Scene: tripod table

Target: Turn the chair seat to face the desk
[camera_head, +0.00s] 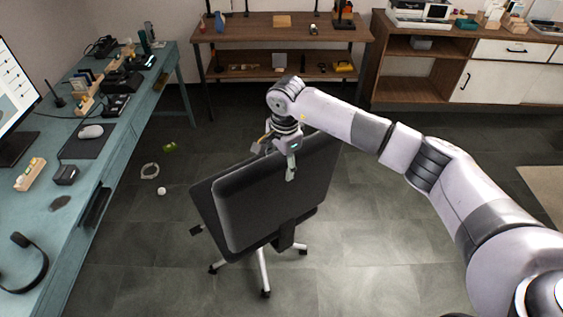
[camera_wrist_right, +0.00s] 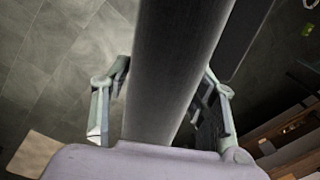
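The dark office chair (camera_head: 275,200) stands on the floor right of the teal desk (camera_head: 140,115). Its broad backrest panel is toward me and hides most of the seat. Its star base with silver legs shows below. My right gripper (camera_head: 290,165) is at the top of the backrest, pointing down. In the right wrist view the gripper's fingers (camera_wrist_right: 168,75) lie on both sides of the backrest (camera_wrist_right: 172,60) and appear to touch it. My left gripper is not in view.
The desk holds a monitor (camera_head: 15,95), a mouse (camera_head: 91,131) and headphones (camera_head: 22,262). A white ball (camera_head: 161,191), a pale ring (camera_head: 149,171) and a green item (camera_head: 169,147) lie on the floor between desk and chair. A wooden shelf table (camera_head: 270,36) stands behind.

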